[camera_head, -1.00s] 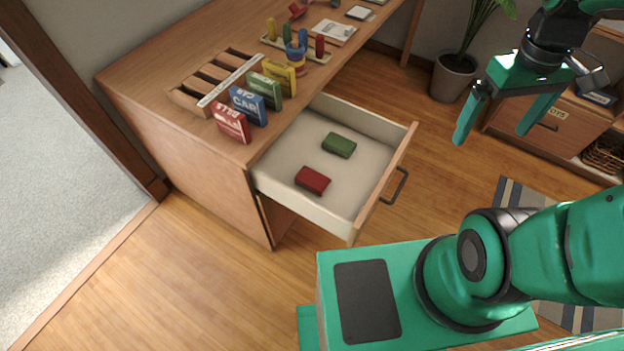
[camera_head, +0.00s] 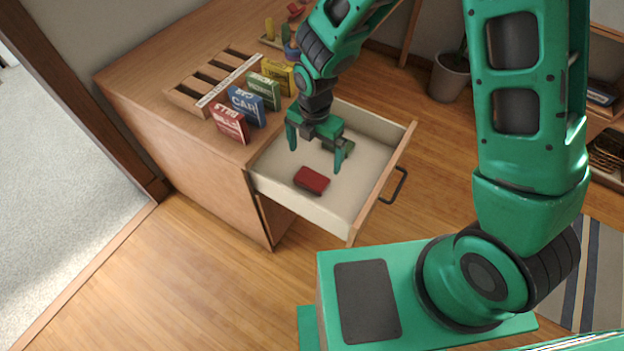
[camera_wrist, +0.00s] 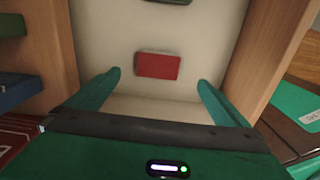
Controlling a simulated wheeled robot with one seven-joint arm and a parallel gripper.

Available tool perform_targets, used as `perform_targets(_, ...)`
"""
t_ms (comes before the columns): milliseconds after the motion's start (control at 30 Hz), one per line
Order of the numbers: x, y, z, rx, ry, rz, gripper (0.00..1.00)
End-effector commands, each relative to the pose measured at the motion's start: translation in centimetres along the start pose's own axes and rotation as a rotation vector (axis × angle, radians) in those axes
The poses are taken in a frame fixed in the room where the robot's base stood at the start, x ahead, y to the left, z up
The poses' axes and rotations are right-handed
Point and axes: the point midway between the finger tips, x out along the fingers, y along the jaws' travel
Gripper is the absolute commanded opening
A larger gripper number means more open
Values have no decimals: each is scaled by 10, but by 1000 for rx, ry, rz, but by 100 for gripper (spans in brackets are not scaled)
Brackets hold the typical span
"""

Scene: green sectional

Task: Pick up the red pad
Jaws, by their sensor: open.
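The red pad (camera_head: 311,181) lies flat in the open drawer (camera_head: 365,183), toward its front-left part. It also shows in the wrist view (camera_wrist: 158,66), ahead of and between my two fingertips. My gripper (camera_head: 319,158) is open and empty above the drawer, pointing down. In the wrist view its fingers (camera_wrist: 158,78) spread wider than the pad and do not touch it. A green pad (camera_head: 345,146) lies farther back in the drawer, partly hidden behind my gripper; its edge shows at the top of the wrist view (camera_wrist: 170,1).
The drawer walls stand close around my gripper. On the desk (camera_head: 160,75) are a wooden rack (camera_head: 205,85) and several upright boxes, including a red one (camera_head: 229,124) and a blue one (camera_head: 248,106) near the drawer. A dark handle (camera_head: 395,186) sticks out from the drawer front.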

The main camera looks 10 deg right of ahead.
Motion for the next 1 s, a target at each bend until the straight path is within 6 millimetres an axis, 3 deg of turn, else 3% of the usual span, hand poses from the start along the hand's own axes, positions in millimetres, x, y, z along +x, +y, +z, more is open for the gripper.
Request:
perform_targets(333,44,2,-4,-22,4,-2,100)
perform_targets(667,66,2,-5,-21,3,-1,100)
perform_targets(1000,105,3,-8,-20,3,-1,100)
